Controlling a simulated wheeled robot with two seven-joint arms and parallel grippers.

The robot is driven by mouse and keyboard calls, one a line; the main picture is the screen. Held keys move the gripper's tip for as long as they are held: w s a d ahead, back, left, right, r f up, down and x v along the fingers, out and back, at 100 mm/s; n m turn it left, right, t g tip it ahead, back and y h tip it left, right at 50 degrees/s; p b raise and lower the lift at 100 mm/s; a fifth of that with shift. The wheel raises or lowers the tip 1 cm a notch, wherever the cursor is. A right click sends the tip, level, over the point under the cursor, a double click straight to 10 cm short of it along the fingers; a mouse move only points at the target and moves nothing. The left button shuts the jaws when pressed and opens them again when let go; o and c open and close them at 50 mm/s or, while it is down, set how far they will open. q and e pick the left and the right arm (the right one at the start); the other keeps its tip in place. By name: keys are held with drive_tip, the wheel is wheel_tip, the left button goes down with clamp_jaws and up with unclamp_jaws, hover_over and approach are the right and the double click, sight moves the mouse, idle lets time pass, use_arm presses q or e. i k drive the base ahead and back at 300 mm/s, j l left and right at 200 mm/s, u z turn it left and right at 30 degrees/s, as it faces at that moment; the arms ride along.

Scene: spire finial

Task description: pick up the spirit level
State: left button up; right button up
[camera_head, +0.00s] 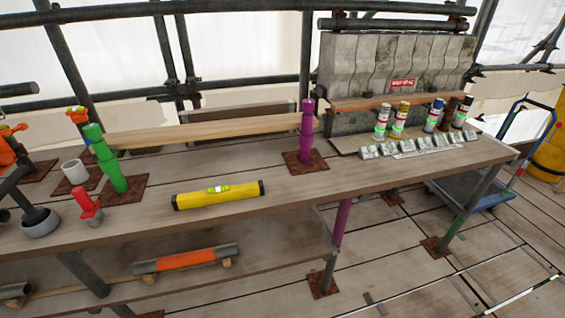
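The spirit level (240,194) is a yellow bar with black ends and a bright green vial at its middle. It lies flat on the wooden bench (290,193), near the front edge, slightly angled with its right end farther back. Nothing touches or covers it. Neither of my grippers can be made out in the head view.
A green post (107,160) and a red tool (87,203) stand left of the level; a purple post (306,135) stands behind right. Several cans (402,118) stand farther right. An orange tube (188,258) lies on the lower shelf.

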sight(220, 194)
drive_tip(key=k+j+z, duration=0.1)
drive_tip(key=j+z, duration=0.3)
drive_tip(key=k+j+z, duration=0.1)
drive_tip(key=j+z, duration=0.3)
drive_tip(key=k+j+z, duration=0.15)
drive_tip(key=z, duration=0.3)
